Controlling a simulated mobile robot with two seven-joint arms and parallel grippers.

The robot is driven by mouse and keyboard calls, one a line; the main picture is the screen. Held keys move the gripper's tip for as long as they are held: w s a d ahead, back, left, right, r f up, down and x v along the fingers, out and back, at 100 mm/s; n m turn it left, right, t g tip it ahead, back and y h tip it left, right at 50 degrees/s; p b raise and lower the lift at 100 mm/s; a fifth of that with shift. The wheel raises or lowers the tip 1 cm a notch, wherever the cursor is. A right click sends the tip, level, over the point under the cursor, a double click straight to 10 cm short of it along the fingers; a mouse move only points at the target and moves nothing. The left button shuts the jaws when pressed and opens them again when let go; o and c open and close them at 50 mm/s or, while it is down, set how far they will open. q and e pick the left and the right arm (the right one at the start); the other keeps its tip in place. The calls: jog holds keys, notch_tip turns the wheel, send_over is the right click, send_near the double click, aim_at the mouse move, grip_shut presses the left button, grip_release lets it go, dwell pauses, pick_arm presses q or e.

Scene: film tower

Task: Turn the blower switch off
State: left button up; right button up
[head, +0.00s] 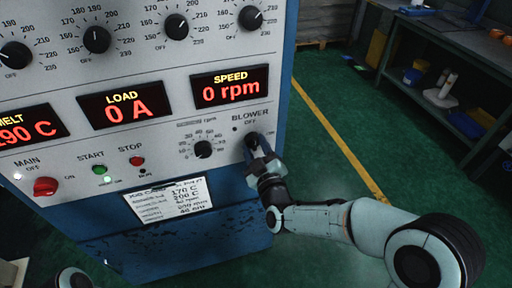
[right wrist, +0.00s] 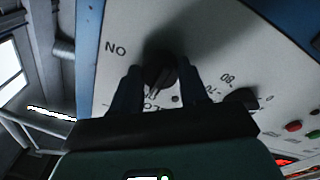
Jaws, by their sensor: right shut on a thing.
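The blower switch (head: 251,139) is a black knob at the lower right of the control panel, under the label "BLOWER OFF". My right gripper (head: 256,147) reaches it from below and covers much of it. In the right wrist view, the dark blower knob (right wrist: 158,70) sits between the two fingers of my right gripper (right wrist: 157,84), which are shut on it. An upside-down "ON" label shows to the left of the knob there. I cannot tell which way the knob points. My left gripper is not in view.
The speed dial (head: 203,149) is close left of the switch. A green start button (head: 99,170), a red stop button (head: 137,161) and a red main knob (head: 46,187) sit farther left. The speed display (head: 229,87) reads 0 rpm. Open green floor (head: 325,155) lies right of the cabinet.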

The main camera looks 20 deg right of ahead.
jog(key=o, duration=1.1)
jog(key=shift+c, duration=0.2)
pick_arm(q)
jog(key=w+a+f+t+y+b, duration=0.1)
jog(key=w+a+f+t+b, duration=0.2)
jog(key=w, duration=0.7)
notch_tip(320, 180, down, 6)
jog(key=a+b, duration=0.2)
jog(key=b, duration=0.2)
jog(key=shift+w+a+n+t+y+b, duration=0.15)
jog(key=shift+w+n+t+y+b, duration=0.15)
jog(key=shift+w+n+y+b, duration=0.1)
pick_arm(e)
jog(key=s, duration=1.3)
jog(key=shift+s+d+f, duration=0.2)
jog(key=shift+d+f, duration=0.05)
jog(key=shift+f, duration=0.2)
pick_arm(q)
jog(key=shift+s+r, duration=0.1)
